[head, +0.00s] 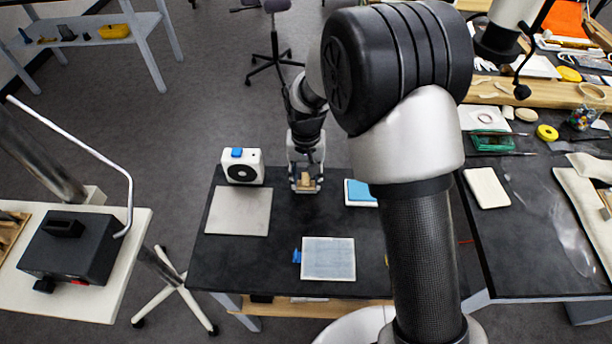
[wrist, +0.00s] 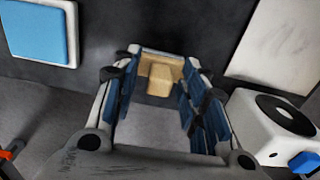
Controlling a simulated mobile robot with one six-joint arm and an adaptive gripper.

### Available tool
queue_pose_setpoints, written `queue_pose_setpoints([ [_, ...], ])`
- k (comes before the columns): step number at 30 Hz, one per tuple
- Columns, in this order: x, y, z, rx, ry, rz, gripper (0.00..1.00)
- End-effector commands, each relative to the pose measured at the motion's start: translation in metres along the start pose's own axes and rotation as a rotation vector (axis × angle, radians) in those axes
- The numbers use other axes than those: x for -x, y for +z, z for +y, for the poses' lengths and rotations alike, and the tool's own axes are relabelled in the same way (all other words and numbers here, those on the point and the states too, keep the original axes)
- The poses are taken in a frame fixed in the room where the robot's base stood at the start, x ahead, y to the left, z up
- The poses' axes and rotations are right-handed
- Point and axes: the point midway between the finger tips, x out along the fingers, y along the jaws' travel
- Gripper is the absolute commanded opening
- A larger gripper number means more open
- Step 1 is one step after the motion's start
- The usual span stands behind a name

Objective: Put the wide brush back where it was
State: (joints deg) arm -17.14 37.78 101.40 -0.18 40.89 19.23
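A tan wooden piece, which looks like the wide brush (wrist: 160,75), sits between the fingertips of my gripper in the wrist view. It spans most of the gap between the blue finger pads. In the head view my gripper (head: 305,186) points down at the back edge of the dark table (head: 275,222), with the tan piece between its fingers. In the wrist view the fingers of my gripper (wrist: 162,80) stand well apart. I cannot tell whether the pads press on the piece or whether it rests on the table. Bristles are not clearly visible.
A white box with a black round face (head: 242,167) stands left of my gripper. A pale grey sheet (head: 238,211) lies in front of it. A blue-topped pad (head: 359,192) is to the right. A translucent tray (head: 328,259) lies nearer. My arm hides part of the table's right side.

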Motion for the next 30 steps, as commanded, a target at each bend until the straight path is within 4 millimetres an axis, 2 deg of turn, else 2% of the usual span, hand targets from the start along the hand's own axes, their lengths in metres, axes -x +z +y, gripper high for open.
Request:
queue_pose_setpoints([
  [15, 0.101, -0.001, 0.0, 0.0, -0.001, 0.004, 0.4],
  [21, 0.119, 0.0, 0.0, 0.0, -0.001, 0.002, 0.4],
  [28, 0.124, 0.001, 0.002, 0.0, -0.002, 0.005, 0.4],
  [30, 0.136, 0.004, 0.007, -0.001, -0.006, 0.018, 0.4],
])
